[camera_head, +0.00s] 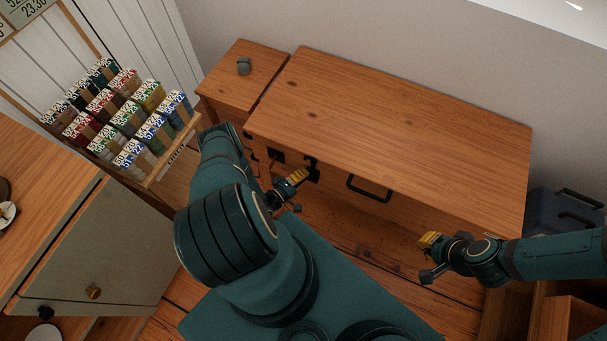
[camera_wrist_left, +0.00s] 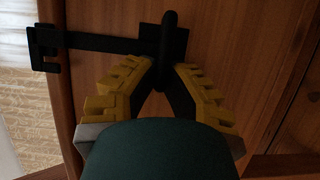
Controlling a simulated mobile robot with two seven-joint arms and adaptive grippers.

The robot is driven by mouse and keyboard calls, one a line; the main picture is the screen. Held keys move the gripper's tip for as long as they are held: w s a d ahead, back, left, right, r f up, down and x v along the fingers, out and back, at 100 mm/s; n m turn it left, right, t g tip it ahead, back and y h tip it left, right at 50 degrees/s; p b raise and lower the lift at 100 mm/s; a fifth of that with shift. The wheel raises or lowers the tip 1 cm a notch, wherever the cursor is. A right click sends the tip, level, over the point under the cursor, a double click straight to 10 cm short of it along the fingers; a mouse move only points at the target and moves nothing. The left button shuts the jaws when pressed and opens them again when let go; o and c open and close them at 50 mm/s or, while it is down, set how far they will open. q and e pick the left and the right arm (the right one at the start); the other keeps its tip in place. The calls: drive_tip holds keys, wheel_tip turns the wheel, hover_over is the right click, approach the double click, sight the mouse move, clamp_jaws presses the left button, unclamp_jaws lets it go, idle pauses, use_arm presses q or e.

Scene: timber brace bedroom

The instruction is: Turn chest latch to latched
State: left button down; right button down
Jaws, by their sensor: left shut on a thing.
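The wooden chest (camera_head: 400,115) stands against the wall with its lid down. Its black latch (camera_head: 313,170) is on the front face, partly hidden by my left gripper (camera_head: 304,174). In the left wrist view the latch (camera_wrist_left: 175,42) has a dark plate with an upright handle, and a bar reaches left to a bracket (camera_wrist_left: 44,46). My left gripper (camera_wrist_left: 168,68) has its yellow fingers closed around the lower part of the latch handle. My right gripper (camera_head: 426,240) is in front of the chest, apart from it; its finger gap is unclear.
A black handle (camera_head: 368,189) sticks out from the chest front. A rack of coloured packets (camera_head: 160,172) and a grey-fronted cabinet (camera_head: 90,245) stand left. A dark box (camera_head: 562,215) is right.

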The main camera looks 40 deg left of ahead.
use_arm(q)
drive_tip(key=shift+w, duration=0.1)
idle(0.4)
drive_tip(key=c, duration=1)
unclamp_jaws()
drive_tip(key=shift+c, duration=0.2)
drive_tip(key=s+a, duration=0.1)
drive_tip(key=s, duration=1.1)
drive_tip(key=shift+a, duration=0.2)
